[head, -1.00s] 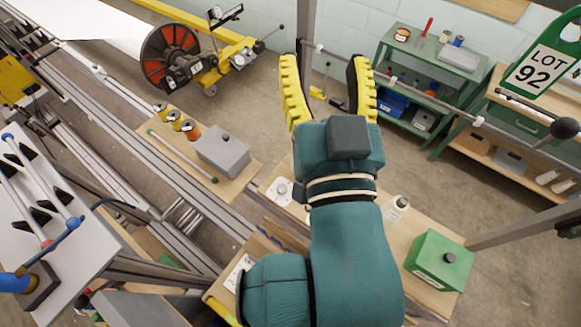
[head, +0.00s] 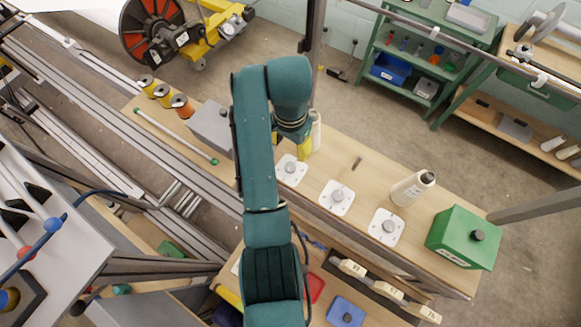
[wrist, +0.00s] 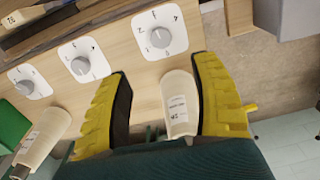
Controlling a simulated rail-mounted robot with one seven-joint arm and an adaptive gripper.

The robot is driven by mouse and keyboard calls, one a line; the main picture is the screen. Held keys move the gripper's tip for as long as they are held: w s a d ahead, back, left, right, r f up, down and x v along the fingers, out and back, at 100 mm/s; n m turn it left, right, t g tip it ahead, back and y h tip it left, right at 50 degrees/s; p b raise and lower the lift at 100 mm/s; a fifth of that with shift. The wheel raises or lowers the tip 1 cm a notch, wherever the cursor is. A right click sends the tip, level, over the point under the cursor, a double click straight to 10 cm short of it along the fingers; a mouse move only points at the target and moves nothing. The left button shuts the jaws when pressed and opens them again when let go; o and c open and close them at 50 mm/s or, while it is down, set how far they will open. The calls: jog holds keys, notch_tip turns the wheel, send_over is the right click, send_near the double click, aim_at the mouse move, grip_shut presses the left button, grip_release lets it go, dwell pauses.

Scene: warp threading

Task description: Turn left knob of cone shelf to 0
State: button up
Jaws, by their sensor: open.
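The cone shelf (head: 365,160) is a wooden top with three round grey knobs on white dial plates. The left knob (head: 291,169) sits nearest my gripper (head: 304,150) in the head view. In the wrist view this knob (wrist: 160,38) is at the top centre, just beyond the fingertips, not touched. Its dial marks are too small to read surely. My gripper (wrist: 162,72) is open, with yellow fingers spread. A white labelled bottle (wrist: 179,100) shows between the fingers; I cannot tell whether they touch it. In the head view my arm hides part of the gripper.
The middle knob (head: 337,196) and right knob (head: 387,226) stand in a row. A white bottle (head: 409,189) and green box (head: 465,237) are farther right. A grey box (head: 211,128) stands left of my arm. Labelled cones (head: 385,289) sit below the top.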

aim_at(290, 166)
notch_tip(290, 166, down, 13)
jog(key=shift+r+p, duration=0.15)
jog(key=shift+p, duration=0.35)
grip_shut()
